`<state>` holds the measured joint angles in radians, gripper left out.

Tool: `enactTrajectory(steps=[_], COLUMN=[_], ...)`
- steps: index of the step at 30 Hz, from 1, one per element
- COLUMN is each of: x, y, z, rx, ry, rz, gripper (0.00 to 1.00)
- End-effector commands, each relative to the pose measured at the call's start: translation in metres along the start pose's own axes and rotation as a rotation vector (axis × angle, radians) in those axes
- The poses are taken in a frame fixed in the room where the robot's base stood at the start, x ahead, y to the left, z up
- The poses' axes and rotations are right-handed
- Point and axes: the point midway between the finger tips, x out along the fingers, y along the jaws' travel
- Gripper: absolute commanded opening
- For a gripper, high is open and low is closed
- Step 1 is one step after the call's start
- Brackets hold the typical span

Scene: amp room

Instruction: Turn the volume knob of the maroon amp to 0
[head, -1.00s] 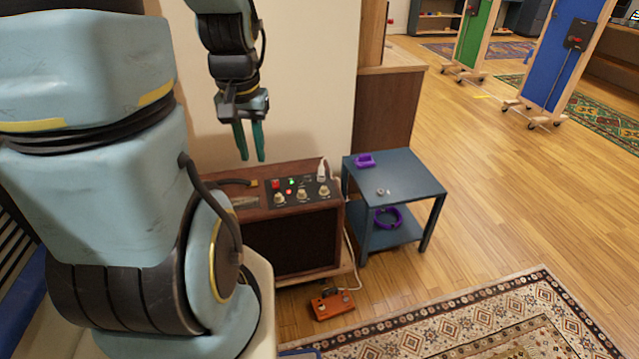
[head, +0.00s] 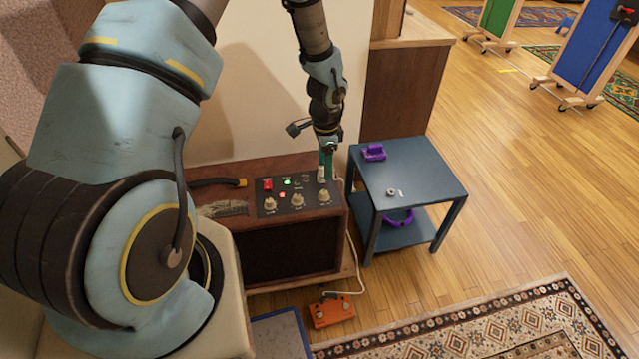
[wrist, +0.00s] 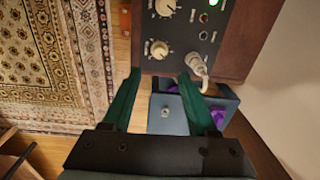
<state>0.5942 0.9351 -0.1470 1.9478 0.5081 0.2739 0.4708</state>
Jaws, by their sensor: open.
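The maroon amp (head: 290,248) stands against the wall, with a dark control panel on its top. Three cream knobs sit in a row on the panel: a left knob (head: 270,204), a middle knob (head: 297,200) and a right knob (head: 324,196). Their labels are too small to read. My gripper (head: 325,166) is above the panel's right end, by the white cable plug. In the wrist view its green fingers (wrist: 160,78) are apart and empty. A knob (wrist: 159,49) shows just beyond the fingertips, and the white plug (wrist: 196,65) is close to one fingertip.
A blue side table (head: 425,175) stands right of the amp with a purple object (head: 374,152) and a small ring on it. An orange pedal (head: 332,310) lies on the floor, with a white cable beside it. Open wooden floor lies to the right.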

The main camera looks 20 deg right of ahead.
Motion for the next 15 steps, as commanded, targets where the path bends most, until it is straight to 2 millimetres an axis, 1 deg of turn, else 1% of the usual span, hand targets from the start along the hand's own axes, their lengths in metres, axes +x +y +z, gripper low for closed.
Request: enactTrajectory(steps=[9,15], x=[0.055,0.084], y=[0.001,0.001], z=[0.002,0.002], rx=[-0.002,-0.005], ry=[-0.005,-0.003], rz=[0.004,0.002], gripper=[0.59,0.59])
